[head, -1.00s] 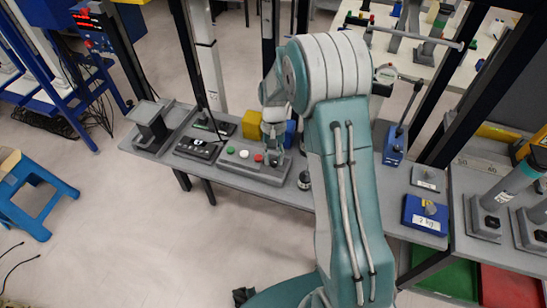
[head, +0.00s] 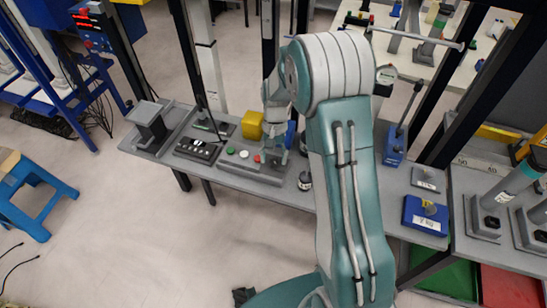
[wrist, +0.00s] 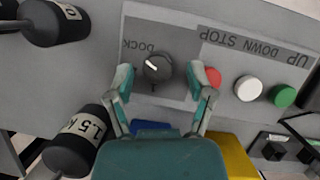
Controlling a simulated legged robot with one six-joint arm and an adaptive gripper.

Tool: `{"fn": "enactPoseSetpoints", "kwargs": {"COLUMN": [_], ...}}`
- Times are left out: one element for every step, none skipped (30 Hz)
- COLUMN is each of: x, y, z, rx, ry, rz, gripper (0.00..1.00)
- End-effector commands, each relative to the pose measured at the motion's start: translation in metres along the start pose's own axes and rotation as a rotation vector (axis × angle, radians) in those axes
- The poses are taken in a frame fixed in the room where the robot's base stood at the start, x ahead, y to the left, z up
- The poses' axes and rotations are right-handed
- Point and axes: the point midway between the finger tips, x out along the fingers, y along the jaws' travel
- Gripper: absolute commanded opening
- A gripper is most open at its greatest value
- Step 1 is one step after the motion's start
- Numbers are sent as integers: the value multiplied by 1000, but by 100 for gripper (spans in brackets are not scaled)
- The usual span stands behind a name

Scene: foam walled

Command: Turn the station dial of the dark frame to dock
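The station dial (wrist: 158,68) is a dark round knob with a white pointer line on a light panel. In the wrist view its pointer slants up and left, toward the upside-down DOCK label (wrist: 139,46). My gripper (wrist: 159,75) is open, with one finger on each side of the dial; I cannot tell whether either touches it. In the head view my gripper (head: 275,150) is over the right end of the grey control box (head: 233,168) and hides the dial. The dark frame's black posts (head: 190,50) rise behind the bench.
Red (wrist: 213,77), white (wrist: 248,88) and green (wrist: 283,95) buttons sit right of the dial. A yellow block (head: 252,125) stands behind the box. A dark 1.5 weight (wrist: 80,140) is close to my gripper. Open floor lies before the bench.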

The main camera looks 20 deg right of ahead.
Motion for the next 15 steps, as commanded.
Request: {"fn": "enactPoseSetpoints", "kwargs": {"x": [0,0,0,0,0,0,0,-2,-4,-7,-10,-16,-22,-28,-36], "y": [0,0,0,0,1,1,1,1,1,0,0,0,0,0,0], "z": [0,1,1,1,1,1,1,1,1,1,0,0,0,0,0], "rx": [0,0,0,0,0,0,0,0,0,0,0,0,0,0,0], "ry": [-1,-1,-2,-2,-2,-3,-2,-2,-2,-1,0,0,1,2,3], "rz": [0,1,1,1,1,1,1,1,1,1,0,1,0,0,0], "gripper": [70,70,70,70,70,70,70,70,70,70,70,70,70,70,70]}}
